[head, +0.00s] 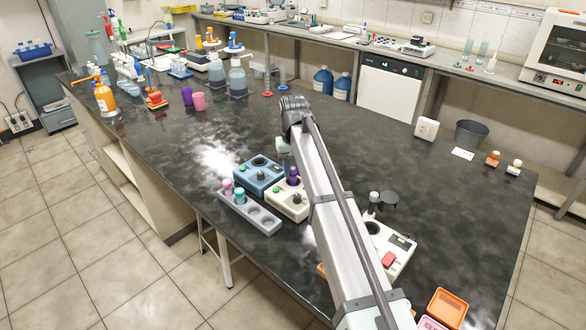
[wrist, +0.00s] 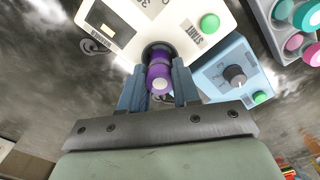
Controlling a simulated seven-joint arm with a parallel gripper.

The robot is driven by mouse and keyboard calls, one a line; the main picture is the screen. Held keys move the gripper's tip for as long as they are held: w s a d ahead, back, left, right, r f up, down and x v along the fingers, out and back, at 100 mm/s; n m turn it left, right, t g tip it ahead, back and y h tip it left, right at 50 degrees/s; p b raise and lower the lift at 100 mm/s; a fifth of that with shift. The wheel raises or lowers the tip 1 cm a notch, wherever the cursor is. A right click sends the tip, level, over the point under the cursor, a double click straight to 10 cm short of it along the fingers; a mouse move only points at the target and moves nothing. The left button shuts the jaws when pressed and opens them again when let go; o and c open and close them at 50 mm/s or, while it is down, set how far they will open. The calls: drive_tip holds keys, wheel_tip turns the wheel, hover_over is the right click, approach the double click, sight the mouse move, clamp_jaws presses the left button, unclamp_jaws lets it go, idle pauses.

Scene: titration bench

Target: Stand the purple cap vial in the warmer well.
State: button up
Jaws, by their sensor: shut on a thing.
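The purple cap vial (wrist: 158,72) is between the two fingers of my gripper (wrist: 159,90), which is shut on it. In the wrist view the vial lines up with the dark round well (wrist: 158,50) of a cream box with a START label, apparently the warmer (wrist: 190,22). I cannot tell how deep the vial's lower end sits, as the cap hides it. In the head view the purple cap (head: 293,178) shows at the back of the cream warmer (head: 285,207), beside my arm. My fingers are mostly hidden there.
A blue box (head: 258,177) with a knob stands directly left of the warmer. A grey rack (head: 262,222) in front holds pink and teal capped vials. A white instrument (head: 385,250) stands to the right, past my arm.

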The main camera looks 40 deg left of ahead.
drive_tip(key=shift+f, duration=0.9)
idle(0.6)
drive_tip(key=o, duration=1.3)
drive_tip(key=shift+r, duration=0.1)
drive_tip(key=shift+r, duration=2.9)
